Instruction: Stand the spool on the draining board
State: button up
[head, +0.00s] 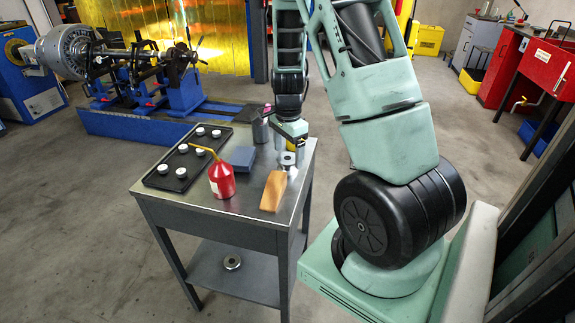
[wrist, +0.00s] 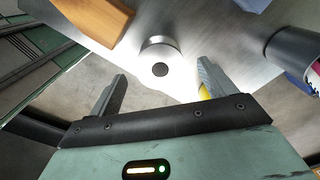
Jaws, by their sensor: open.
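A short silver cylinder with a dark round centre, which looks like the spool (head: 287,159), stands on the metal cart top near its right edge. It also shows in the wrist view (wrist: 160,46), ahead of and between the fingers. My gripper (head: 289,148) is open and empty, pointing down just over the spool; its fingers also show in the wrist view (wrist: 162,76). I cannot tell whether either finger touches it. No draining board can be made out for certain; a red basin unit with a tap (head: 545,68) stands at the far right.
The cart top (head: 165,208) also holds an orange-brown block (head: 273,191), a red oil can (head: 222,180), a blue box (head: 243,158), a black tray (head: 160,184) with several white-topped pieces and a grey cup (head: 260,131). A round metal part (head: 232,262) lies on the lower shelf.

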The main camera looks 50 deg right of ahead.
aim_at(288, 158)
notch_tip(288, 158, down, 4)
jog(key=shift+a+r, duration=0.1)
jog(key=shift+r, duration=0.15)
jog(key=c, duration=1.3)
